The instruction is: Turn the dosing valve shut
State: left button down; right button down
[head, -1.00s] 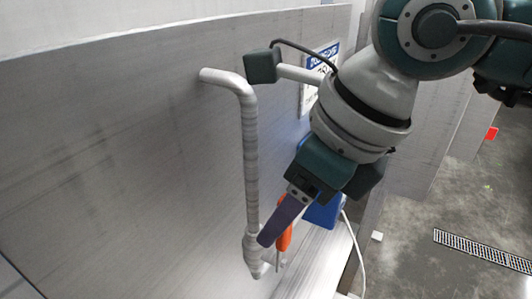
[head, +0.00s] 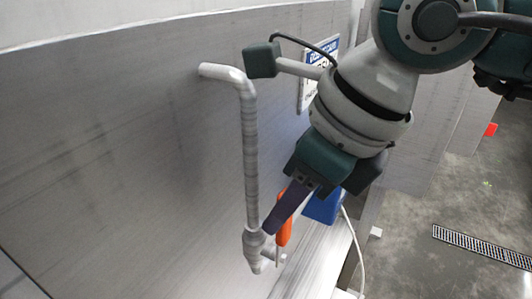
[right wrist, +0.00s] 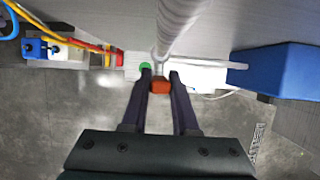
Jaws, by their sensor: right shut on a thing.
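The dosing valve (head: 254,243) is a grey fitting at the lower end of a bent grey pipe (head: 250,150) that runs down in front of a grey panel. Its orange handle (head: 285,232) points up, slightly tilted, in the head view. My right gripper (head: 270,229) is at the handle, and its dark finger covers part of it. In the right wrist view the fingers (right wrist: 160,80) are on either side of the orange handle (right wrist: 160,87), shut on it. The pipe shows above them there. My left gripper is not in view.
A blue box (head: 323,206) is close behind my right gripper, with a white cable (head: 356,250) hanging beside it. A sign (head: 318,78) is on the panel behind my arm. Open floor with a drain grate (head: 482,246) lies at the right.

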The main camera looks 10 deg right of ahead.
dwell(0.9)
jog(key=shift+w+d+f+g+b, duration=0.15)
jog(key=shift+w+g+b, duration=0.15)
jog(key=shift+b, duration=0.45)
jog(key=w+d+g+y+b, duration=0.1)
jog(key=b, duration=0.3)
jog(key=w+d+f+m+g+y+b, duration=0.1)
jog(key=g+b, duration=0.1)
jog(key=b, duration=0.3)
jog(key=w+d+g+y+b, duration=0.1)
jog(key=w+y+b, duration=0.1)
jog(key=b, duration=0.3)
jog(key=shift+f+g, duration=0.2)
jog(key=shift+g, duration=0.2)
jog(key=c, duration=0.7)
grip_release()
jog(key=shift+r, duration=0.1)
